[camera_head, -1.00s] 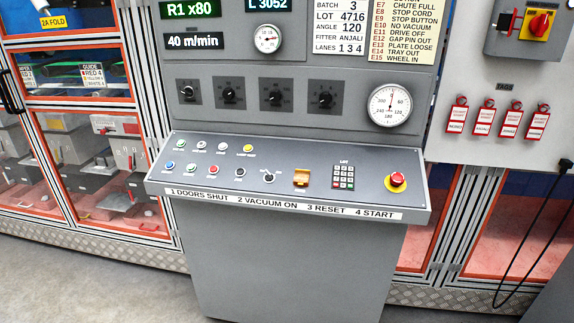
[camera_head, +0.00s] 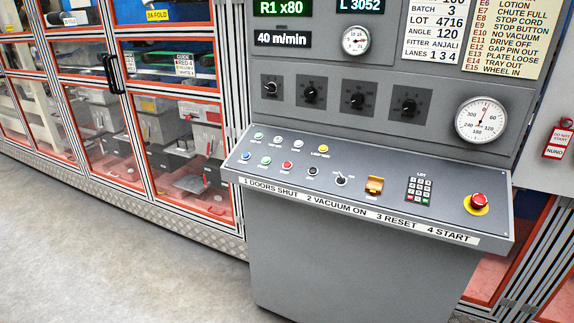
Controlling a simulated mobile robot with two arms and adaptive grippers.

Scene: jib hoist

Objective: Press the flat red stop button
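A small, low red button (camera_head: 287,165) sits in the front row of the sloping grey console panel (camera_head: 400,206), between a green button (camera_head: 265,160) and a black one (camera_head: 312,171). A larger red mushroom-shaped button (camera_head: 479,201) on a yellow disc stands at the panel's right end. The lettering by the small buttons is too small to read. Neither of my grippers is in view.
An orange-yellow switch cover (camera_head: 374,186) and a keypad (camera_head: 419,190) are on the panel's right half. Dials and gauges fill the upright board behind. Orange-framed glazed doors (camera_head: 185,150) stand left. The grey floor (camera_head: 90,240) in front is clear.

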